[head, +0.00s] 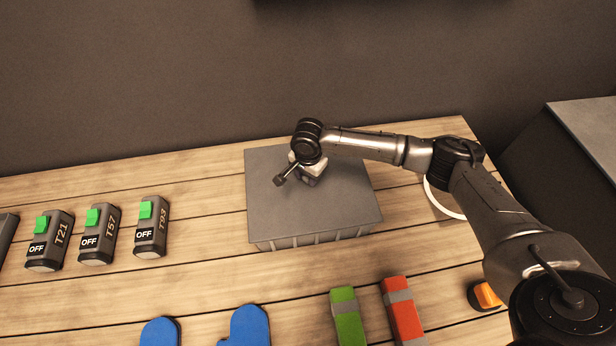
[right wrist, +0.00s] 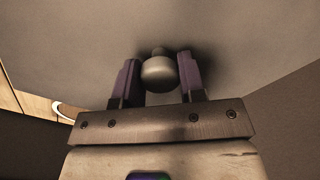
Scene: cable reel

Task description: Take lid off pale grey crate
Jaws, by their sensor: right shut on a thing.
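The pale grey crate (head: 310,239) stands on the wooden table with its flat grey lid (head: 345,205) on top. In the right wrist view the lid (right wrist: 75,50) fills most of the background, with a round knob (right wrist: 158,73) rising from it. My right gripper (head: 309,180) is over the middle of the lid. In the right wrist view its two fingers (right wrist: 158,80) stand on either side of the knob, shut on it. In the head view the knob is hidden under the gripper. My left gripper is not in view.
Several grey switch boxes marked OFF (head: 98,235) stand left of the crate. Blue pieces (head: 245,325), a green block (head: 347,318) and a red block (head: 402,311) lie in front. A white ring (head: 440,203) and an orange-black item (head: 486,296) lie to the right. A dark wall rises behind.

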